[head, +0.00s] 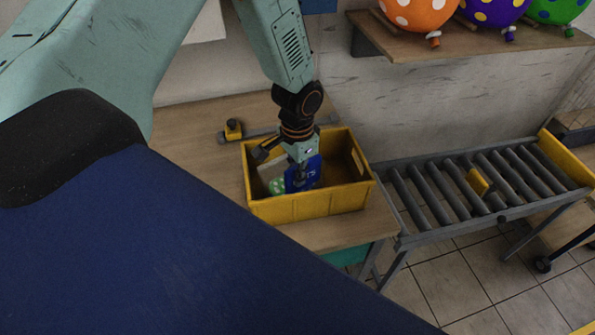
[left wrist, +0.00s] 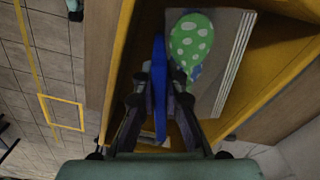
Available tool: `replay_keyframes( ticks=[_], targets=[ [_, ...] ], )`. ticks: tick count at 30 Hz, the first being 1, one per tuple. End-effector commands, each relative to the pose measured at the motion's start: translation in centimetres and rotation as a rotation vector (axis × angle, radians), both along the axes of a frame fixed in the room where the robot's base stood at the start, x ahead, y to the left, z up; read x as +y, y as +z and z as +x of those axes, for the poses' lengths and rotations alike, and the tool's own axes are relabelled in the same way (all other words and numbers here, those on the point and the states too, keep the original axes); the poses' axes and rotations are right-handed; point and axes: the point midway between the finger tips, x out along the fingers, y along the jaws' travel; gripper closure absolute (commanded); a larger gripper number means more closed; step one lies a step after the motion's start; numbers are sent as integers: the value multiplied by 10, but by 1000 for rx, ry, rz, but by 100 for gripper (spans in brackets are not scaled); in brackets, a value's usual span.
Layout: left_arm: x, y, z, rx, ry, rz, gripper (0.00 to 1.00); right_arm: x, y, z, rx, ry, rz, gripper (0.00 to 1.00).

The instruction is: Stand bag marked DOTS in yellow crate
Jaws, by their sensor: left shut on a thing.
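The blue bag (head: 313,172) has white letters, of which only the end, like "TS", shows beside my fingers. My left gripper (head: 298,181) reaches down into the yellow crate (head: 318,206) and is shut on this bag. In the left wrist view, the bag (left wrist: 160,75) stands edge-on between the fingers (left wrist: 158,95), inside the crate wall (left wrist: 122,65). The bag looks roughly upright; whether its bottom touches the crate floor is hidden. My right gripper is not in view.
The crate stands on a wooden table (head: 190,140). A roller conveyor (head: 455,190) is at right. Dotted balloons (head: 418,12) sit on a shelf (head: 470,45) above.

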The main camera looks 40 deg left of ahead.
Motion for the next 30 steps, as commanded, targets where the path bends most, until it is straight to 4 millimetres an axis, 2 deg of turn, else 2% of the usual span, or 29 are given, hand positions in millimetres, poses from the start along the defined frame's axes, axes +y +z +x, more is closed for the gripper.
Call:
replay_keyframes(
  ticks=[11, 12, 20, 30],
  targets=[
    [0, -4, 0, -1, 0, 1, 100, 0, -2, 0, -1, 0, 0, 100],
    [0, -4, 1, -1, 0, 1, 89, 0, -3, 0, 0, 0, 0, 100],
    [0, -4, 0, -1, 0, 1, 67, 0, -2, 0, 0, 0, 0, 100],
    [0, 0, 1, -2, 0, -1, 67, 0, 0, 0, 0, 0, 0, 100]
  ],
)
